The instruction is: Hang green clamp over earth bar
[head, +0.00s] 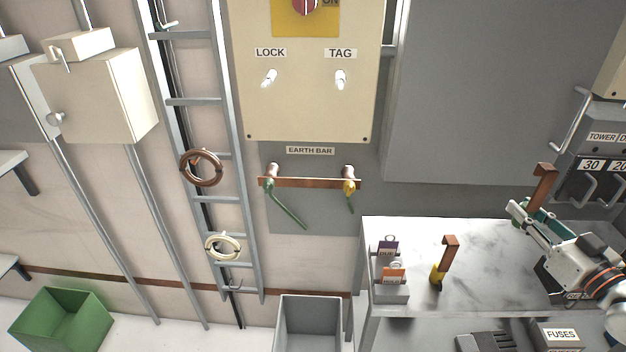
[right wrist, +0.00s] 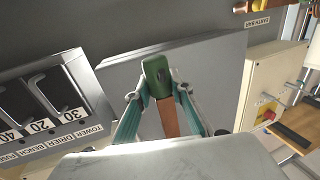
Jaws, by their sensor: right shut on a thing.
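The green clamp (right wrist: 156,78) has a green body and a flat copper hook (head: 543,185). My right gripper (head: 522,212) is shut on its green body and holds it above the right part of the bench, the copper hook upward in the head view. The fingers also show on both sides of the green body in the right wrist view (right wrist: 158,100). The earth bar (head: 318,183) is a horizontal copper bar on the wall below its label, left of and apart from the clamp. A green piece hangs at its left end and a yellow one at its right. My left gripper is not in view.
A yellow clamp with a copper hook (head: 449,246) stands on the marble-topped bench (head: 480,295), beside purple and orange tagged padlocks (head: 394,276). A beige LOCK/TAG cabinet (head: 305,110) is above the bar. A grey bin (head: 308,312) is below. Hooks under number labels are at right.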

